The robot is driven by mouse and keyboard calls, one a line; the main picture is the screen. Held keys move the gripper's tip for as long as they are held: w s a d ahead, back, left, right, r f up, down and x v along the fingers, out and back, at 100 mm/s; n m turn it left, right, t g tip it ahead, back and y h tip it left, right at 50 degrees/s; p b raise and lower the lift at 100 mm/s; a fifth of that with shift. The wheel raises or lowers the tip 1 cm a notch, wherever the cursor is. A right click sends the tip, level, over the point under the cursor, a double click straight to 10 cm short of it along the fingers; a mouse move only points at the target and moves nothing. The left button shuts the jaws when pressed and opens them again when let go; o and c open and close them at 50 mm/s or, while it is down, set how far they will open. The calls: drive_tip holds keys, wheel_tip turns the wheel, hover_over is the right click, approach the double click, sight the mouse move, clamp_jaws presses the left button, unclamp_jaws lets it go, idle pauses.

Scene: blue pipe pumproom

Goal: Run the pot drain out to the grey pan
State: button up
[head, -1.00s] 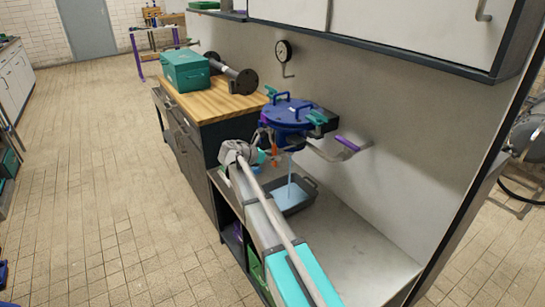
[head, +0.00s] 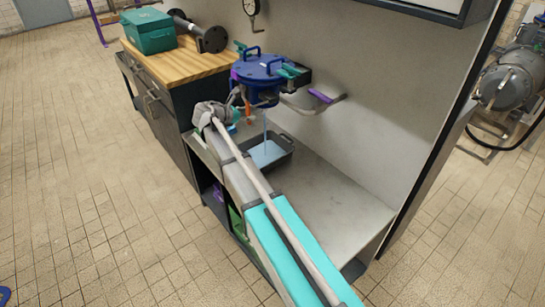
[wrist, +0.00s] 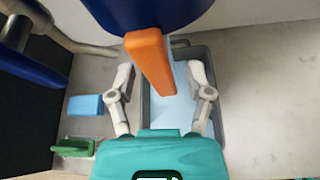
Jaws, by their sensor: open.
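The blue pot (head: 262,70), with a handled lid and teal clamps, stands above the lower counter. A pale blue stream (head: 265,126) falls from under it into the grey pan (head: 289,155), where pale blue liquid covers the bottom. An orange lever (head: 247,109) hangs below the pot. In the wrist view the lever (wrist: 150,62) lies between the spread fingers of my gripper (wrist: 163,72), with gaps on both sides. My gripper is open and holds nothing. The pan (wrist: 222,120) and its liquid show below the fingers. The drain outlet itself is hidden.
A purple-handled pipe (head: 320,96) runs right of the pot to the wall. A teal box (head: 148,31) and a flanged dark pipe (head: 212,38) rest on the wooden top at left. A small light-blue block (wrist: 85,106) lies left of my gripper. The counter's right part is bare.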

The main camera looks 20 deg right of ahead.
drive_tip(key=m+t+b, duration=0.1)
drive_tip(key=m+t, duration=0.1)
drive_tip(key=shift+s+f+m, duration=0.1)
drive_tip(key=shift+m, duration=0.3)
drive_tip(key=m+t+b, duration=0.1)
drive_tip(key=m, duration=0.1)
drive_tip(key=shift+m+t+y, duration=0.3)
drive_tip(key=shift+y, duration=0.1)
drive_tip(key=shift+d+f+m+t+h+b, duration=0.1)
drive_tip(key=shift+m+t+h+b, duration=0.2)
drive_tip(key=shift+m+t+b, duration=0.85)
drive_tip(key=shift+m+t+h+b, duration=0.45)
drive_tip(key=shift+m+b, duration=1.05)
drive_tip(key=shift+m, duration=0.75)
drive_tip(key=v, duration=1.4)
drive_tip(key=s+d+m+g+y+p, duration=0.45)
drive_tip(key=s+d+g+p, duration=0.4)
drive_tip(key=d+p, duration=0.3)
drive_tip(key=s+r+m+g+y+p, duration=0.3)
drive_tip(key=s+y+p, duration=0.3)
drive_tip(key=s+p, duration=0.4)
drive_tip(key=shift+s+r+m+p, duration=0.35)
drive_tip(key=shift+s+r+m, duration=0.1)
drive_tip(key=shift+s+r, duration=0.25)
